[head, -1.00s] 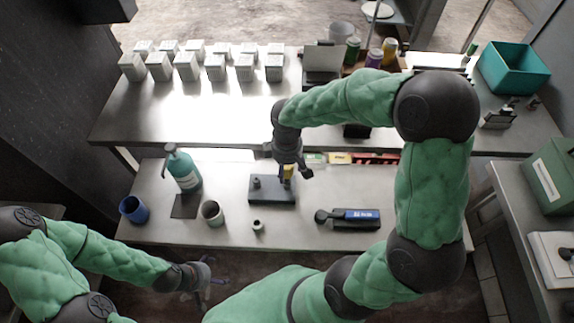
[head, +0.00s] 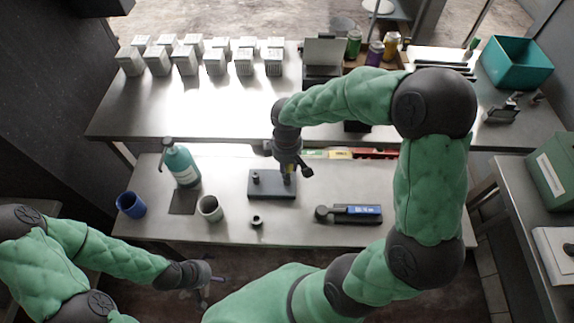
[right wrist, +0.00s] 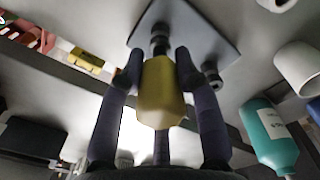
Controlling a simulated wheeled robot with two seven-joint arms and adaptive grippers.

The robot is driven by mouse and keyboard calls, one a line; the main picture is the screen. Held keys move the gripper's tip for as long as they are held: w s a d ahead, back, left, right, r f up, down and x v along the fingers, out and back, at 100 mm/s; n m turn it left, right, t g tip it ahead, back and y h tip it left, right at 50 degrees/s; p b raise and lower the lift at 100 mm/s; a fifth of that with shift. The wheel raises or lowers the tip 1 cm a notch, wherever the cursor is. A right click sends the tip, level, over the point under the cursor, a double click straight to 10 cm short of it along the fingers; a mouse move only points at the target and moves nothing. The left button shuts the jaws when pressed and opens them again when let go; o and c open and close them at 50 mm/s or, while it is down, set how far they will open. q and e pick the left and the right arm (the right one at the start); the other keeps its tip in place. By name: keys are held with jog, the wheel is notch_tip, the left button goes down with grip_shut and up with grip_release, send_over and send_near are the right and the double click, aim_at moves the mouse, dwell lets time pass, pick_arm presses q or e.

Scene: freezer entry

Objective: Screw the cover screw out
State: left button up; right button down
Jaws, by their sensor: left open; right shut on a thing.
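A dark flat plate (head: 262,189) lies on the near bench, with a short dark post (head: 256,177) at its left. My right gripper (head: 289,172) is over the plate's right part, pointing down. In the right wrist view its fingers are closed around a yellow faceted piece (right wrist: 163,92). A dark stem (right wrist: 160,42) runs from this piece to the plate (right wrist: 200,35); I cannot tell how it is joined there. The second post (right wrist: 211,75) stands free beside it. My left gripper (head: 208,284) is open and empty, low in front of the bench.
On the near bench stand a teal bottle (head: 181,165), a blue cup (head: 131,205), a grey cup (head: 210,208), a small dark ring (head: 256,221) and a black-and-blue tool (head: 350,214). White boxes (head: 185,60) line the back bench. The bench between plate and tool is clear.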

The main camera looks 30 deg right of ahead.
jog(key=shift+r, duration=0.15)
jog(key=shift+r+p, duration=2.35)
jog(key=shift+r, duration=0.5)
